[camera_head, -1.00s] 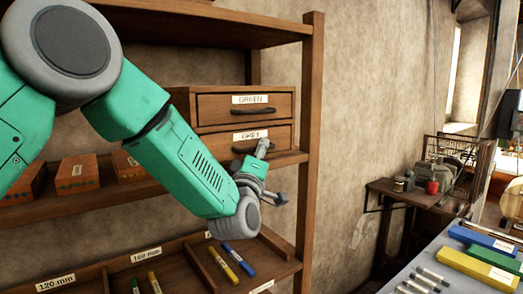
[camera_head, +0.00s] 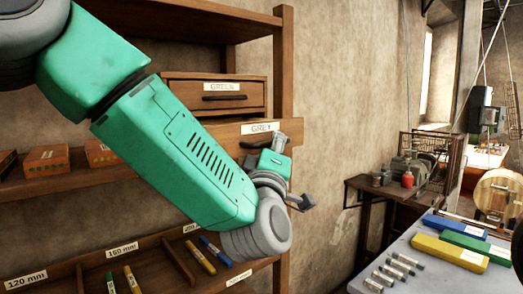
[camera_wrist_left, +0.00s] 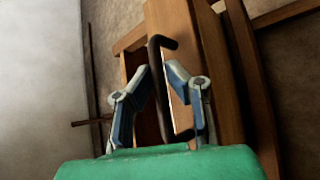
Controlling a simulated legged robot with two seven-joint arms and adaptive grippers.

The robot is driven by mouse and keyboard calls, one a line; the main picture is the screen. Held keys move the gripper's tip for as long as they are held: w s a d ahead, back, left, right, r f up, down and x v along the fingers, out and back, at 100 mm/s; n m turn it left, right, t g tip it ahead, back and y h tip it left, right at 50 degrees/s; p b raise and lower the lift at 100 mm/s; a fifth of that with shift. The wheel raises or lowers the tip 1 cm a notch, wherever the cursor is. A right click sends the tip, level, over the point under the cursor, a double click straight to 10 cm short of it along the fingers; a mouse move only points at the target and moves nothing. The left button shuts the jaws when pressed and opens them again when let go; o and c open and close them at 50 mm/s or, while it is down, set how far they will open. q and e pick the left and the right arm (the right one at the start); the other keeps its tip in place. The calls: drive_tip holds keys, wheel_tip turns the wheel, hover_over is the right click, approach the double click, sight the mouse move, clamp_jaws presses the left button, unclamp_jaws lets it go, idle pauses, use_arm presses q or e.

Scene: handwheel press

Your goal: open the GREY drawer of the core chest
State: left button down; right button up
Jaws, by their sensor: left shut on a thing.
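The core chest (camera_head: 225,77) stands on a wooden shelf, with its GREEN drawer (camera_head: 180,94) shut on top. The GREY drawer (camera_head: 225,130) below it stands out from the chest, its labelled front nearer to me than the GREEN front. My left gripper (camera_head: 275,148) is at the GREY drawer's dark bar handle (camera_head: 250,145). In the left wrist view, the left gripper (camera_wrist_left: 160,75) has its fingers on either side of the handle (camera_wrist_left: 156,55), shut on it, beside the wooden drawer front (camera_wrist_left: 180,50). My left forearm hides the drawer's lower left. My right gripper is out of view.
A shelf post (camera_head: 284,70) stands just right of the chest. Small boxes (camera_head: 46,160) sit on the shelf to the left. A sloped rack below holds several coloured sticks (camera_head: 215,252). A table (camera_head: 400,262) with coloured boxes is at right.

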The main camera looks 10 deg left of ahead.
use_arm(q)
drive_tip(key=s+d, duration=0.2)
drive_tip(key=shift+d+f+b, duration=0.25)
drive_tip(key=shift+d+b, duration=0.05)
drive_tip(key=shift+b, duration=0.05)
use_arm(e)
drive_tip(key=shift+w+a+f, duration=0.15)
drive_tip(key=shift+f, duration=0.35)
use_arm(q)
drive_tip(key=c, duration=1.6)
unclamp_jaws()
drive_tip(key=shift+a, duration=0.15)
drive_tip(key=shift+a+r, duration=0.1)
drive_tip(key=shift+a, duration=0.05)
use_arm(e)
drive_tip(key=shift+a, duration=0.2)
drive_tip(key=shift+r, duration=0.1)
use_arm(q)
drive_tip(key=v, duration=1.2)
